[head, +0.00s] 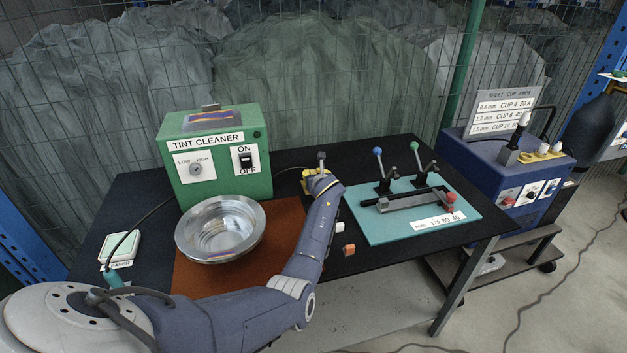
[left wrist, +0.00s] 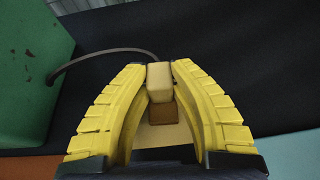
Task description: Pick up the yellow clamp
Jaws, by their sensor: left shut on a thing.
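My left gripper (head: 318,180) is at the back of the black table, just right of the green box. In the left wrist view, its two yellow ribbed fingers (left wrist: 160,85) are closed in on a small pale-yellow block with a brown part below, which I take to be the yellow clamp (left wrist: 159,75). The held thing's lower part is hidden by the gripper. My right gripper is not in view.
The green tint cleaner (head: 215,155) and a metal bowl (head: 220,229) are on the left. A teal board (head: 385,235) with blue- and green-knobbed clamps is on the right. A blue machine (head: 505,175) stands beyond.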

